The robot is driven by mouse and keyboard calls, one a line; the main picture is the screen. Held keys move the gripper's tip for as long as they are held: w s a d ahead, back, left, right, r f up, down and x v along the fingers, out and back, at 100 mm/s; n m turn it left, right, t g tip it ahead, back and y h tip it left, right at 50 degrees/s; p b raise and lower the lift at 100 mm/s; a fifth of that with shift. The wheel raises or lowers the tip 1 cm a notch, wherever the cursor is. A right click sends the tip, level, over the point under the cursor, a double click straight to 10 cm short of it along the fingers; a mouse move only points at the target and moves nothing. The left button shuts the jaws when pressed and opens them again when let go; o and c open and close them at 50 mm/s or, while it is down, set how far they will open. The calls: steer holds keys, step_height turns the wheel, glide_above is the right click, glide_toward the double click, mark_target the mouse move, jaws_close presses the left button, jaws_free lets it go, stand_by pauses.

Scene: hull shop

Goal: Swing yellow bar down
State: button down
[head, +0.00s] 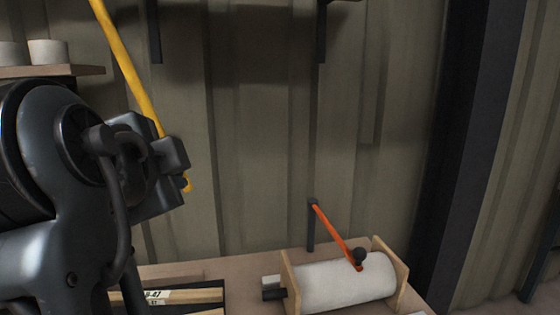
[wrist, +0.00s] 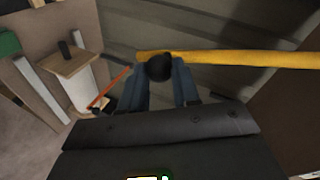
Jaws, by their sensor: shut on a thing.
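The yellow bar (head: 128,68) slants from the top of the head view down to the right, ending beside my gripper (head: 178,165). In the wrist view the yellow bar (wrist: 240,59) runs across from the right edge to the fingers. My gripper (wrist: 162,72) is shut on the bar's end there, around a black knob (wrist: 158,67). In the head view my arm hides part of the grip. The bar's upper end is outside the head view.
A bench (head: 235,268) below holds a white roll (head: 340,283) in a wooden cradle. An orange lever (head: 335,232) with a black knob slants over the roll. A shelf (head: 85,71) with pots is at upper left. The corrugated wall (head: 260,130) stands behind.

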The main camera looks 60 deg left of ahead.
steer(key=shift+f, duration=0.25)
steer(key=c, duration=0.8)
jaws_free()
steer(key=shift+r, duration=0.15)
steer(key=shift+c, duration=0.2)
steer(key=shift+d, duration=0.1)
steer(key=v, duration=0.7)
steer(key=shift+s+d+r, duration=0.15)
steer(key=shift+s+d, duration=0.05)
steer(key=shift+d, duration=0.05)
steer(key=shift+w, duration=0.1)
